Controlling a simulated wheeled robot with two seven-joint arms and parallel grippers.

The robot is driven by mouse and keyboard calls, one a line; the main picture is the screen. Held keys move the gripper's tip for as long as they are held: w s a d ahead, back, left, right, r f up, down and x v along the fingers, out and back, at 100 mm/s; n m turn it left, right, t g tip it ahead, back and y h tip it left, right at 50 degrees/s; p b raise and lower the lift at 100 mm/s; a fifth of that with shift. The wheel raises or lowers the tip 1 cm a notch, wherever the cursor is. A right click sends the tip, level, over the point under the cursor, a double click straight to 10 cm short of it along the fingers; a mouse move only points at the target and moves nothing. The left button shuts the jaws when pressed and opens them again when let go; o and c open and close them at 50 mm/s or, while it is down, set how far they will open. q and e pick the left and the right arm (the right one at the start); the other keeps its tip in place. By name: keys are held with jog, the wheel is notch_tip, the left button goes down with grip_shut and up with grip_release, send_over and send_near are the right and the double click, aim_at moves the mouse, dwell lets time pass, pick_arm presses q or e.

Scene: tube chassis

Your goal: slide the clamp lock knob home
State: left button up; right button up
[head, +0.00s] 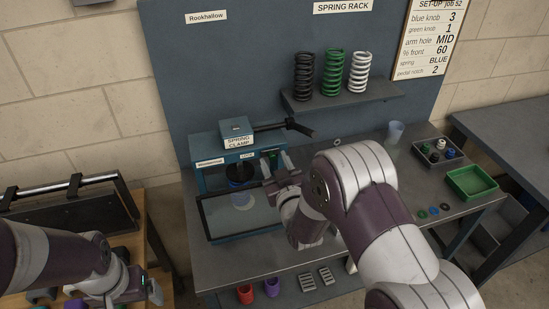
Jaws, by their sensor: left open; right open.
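The spring clamp (237,141) is a blue-grey machine at the back left of the workbench, with a dark handle to its right. A small LOCK label (247,155) is on its front. I cannot clearly pick out the lock knob; it may be among the small dark and green parts right of the label. A dark and blue spring unit stands inside the clamp. My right gripper (269,180) is open, just in front of the clamp's right side; its fingers are small and partly hidden. My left gripper (150,291) is open at the lower left, well away from the clamp.
A spring shelf (345,96) with black, green and white springs hangs behind. A knob tray (437,151), green bin (471,181) and clear cup (395,132) stand at right. My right arm covers the bench middle.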

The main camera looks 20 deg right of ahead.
jog(key=shift+w+d+r, duration=0.1)
jog(key=shift+w, duration=0.3)
grip_shut()
jog(key=shift+d+b, duration=0.5)
jog(key=shift+d, duration=0.4)
jog(key=shift+a, duration=0.1)
jog(key=shift+c, duration=0.6)
grip_release()
jog(key=shift+a, duration=0.1)
jog(key=shift+o, duration=0.6)
jog(key=shift+s+d, duration=0.2)
jog(key=shift+s, duration=0.25)
pick_arm(q)
jog(key=f+b, duration=0.1)
jog(key=d+f+b, duration=0.1)
jog(key=f, duration=0.1)
jog(key=shift+f+b, duration=0.25)
jog(key=shift+b, duration=0.15)
pick_arm(e)
jog(key=s, duration=1.2)
jog(key=shift+d, duration=0.3)
